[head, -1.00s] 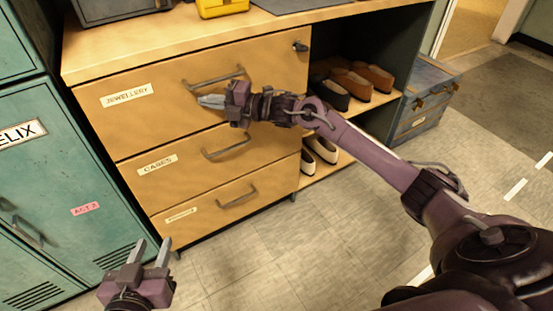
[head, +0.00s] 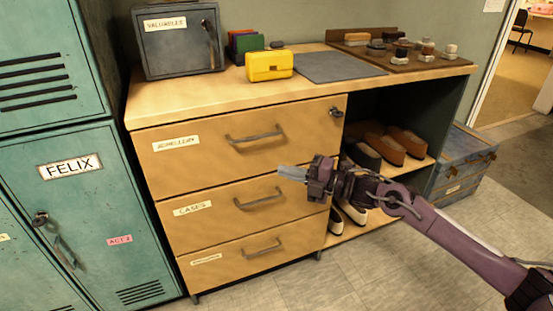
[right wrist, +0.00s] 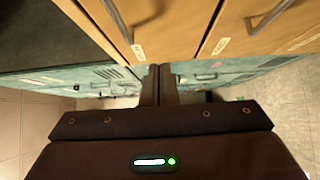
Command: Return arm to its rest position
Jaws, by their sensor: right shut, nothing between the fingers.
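My right arm comes in from the lower right in the head view. Its gripper (head: 292,173) is shut and empty, in front of the wooden drawer unit (head: 160,170), around the height between the top and middle drawers. In the right wrist view the dark fingers (right wrist: 159,85) are together, with drawer fronts above them and teal lockers beyond. All three drawers look closed: the one labelled JEWELLERY (head: 225,150), the one labelled CASES (head: 225,208) and the bottom one (head: 225,258). My left gripper is outside the head view.
Teal lockers (head: 90,200) stand at the left. On the unit top are a grey safe (head: 180,45), a yellow case (head: 269,66), a grey mat (head: 338,67) and a tray (head: 375,53). Shoes (head: 400,145) fill open shelves. A blue chest (head: 465,165) stands right. Floor in front is clear.

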